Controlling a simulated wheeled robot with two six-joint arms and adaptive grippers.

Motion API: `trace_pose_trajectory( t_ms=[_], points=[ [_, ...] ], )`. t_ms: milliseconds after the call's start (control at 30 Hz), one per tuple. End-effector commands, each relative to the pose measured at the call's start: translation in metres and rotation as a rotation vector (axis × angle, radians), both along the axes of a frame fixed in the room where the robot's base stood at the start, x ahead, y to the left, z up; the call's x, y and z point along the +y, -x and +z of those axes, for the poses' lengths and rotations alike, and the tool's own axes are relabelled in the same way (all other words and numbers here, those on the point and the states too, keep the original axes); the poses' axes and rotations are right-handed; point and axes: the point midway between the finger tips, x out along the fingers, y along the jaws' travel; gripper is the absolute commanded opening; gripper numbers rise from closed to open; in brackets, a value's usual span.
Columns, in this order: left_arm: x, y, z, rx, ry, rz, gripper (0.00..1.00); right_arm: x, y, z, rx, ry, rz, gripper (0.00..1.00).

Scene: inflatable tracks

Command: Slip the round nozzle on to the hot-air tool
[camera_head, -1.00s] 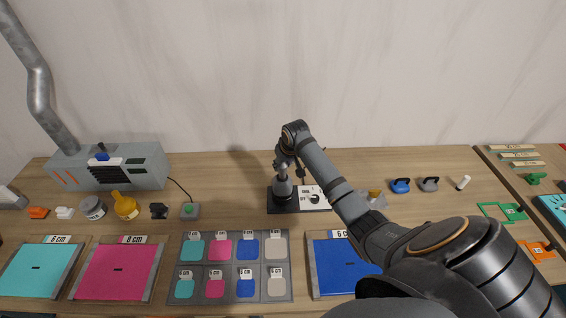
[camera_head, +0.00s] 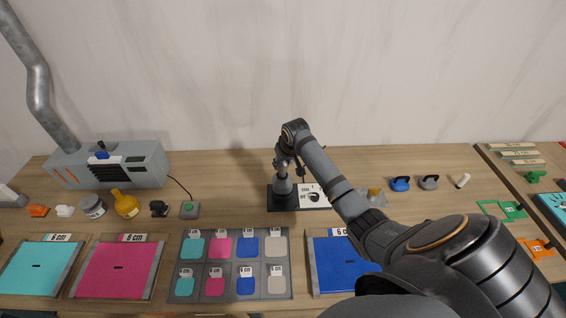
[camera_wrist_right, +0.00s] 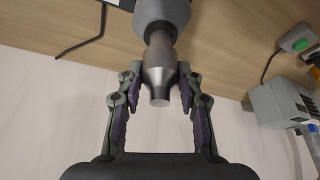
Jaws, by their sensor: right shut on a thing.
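The hot-air tool (camera_head: 283,188) stands upright on a dark base plate (camera_head: 283,206) in the middle of the bench. Its grey body (camera_wrist_right: 160,12) enters the right wrist view from the top. My right gripper (camera_head: 283,165) is over the tool. In the wrist view my right gripper (camera_wrist_right: 160,84) has its fingers on both sides of the metal round nozzle (camera_wrist_right: 159,78) and is shut on it. The nozzle is in line with the tool's barrel and meets it; I cannot tell how far it is around it. My left gripper is not in view.
A card with a black spot (camera_head: 313,197) lies right of the tool. A small grey holder with a yellowish part (camera_head: 374,196) is beside my forearm. A grey machine (camera_head: 110,166) and a green-button box (camera_head: 190,210) are at left. Coloured trays (camera_head: 230,262) line the front.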

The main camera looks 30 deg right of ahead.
Motion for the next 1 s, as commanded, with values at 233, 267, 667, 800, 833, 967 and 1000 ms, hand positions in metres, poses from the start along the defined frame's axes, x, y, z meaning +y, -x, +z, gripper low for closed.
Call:
trace_pose_trajectory(
  t_ms=[233,267,667,800,833,967,1000],
  points=[
    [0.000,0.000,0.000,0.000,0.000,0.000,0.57,0.000,0.000,-0.001,0.000,0.000,0.000,0.05],
    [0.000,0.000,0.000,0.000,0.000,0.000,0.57,0.000,0.000,-0.001,0.000,0.000,0.000,0.05],
    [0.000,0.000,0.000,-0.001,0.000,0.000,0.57,0.000,0.000,-0.004,0.001,0.000,0.000,0.05],
    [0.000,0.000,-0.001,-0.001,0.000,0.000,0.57,0.000,0.000,-0.008,0.001,0.000,0.000,0.05],
    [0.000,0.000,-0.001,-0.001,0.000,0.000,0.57,0.000,0.000,-0.008,0.001,0.000,0.000,0.05],
    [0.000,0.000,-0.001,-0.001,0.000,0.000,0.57,0.000,0.000,-0.012,0.000,0.000,0.000,0.05],
    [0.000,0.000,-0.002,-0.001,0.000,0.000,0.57,0.000,0.000,-0.012,0.000,0.000,0.000,0.05]
  ],
)
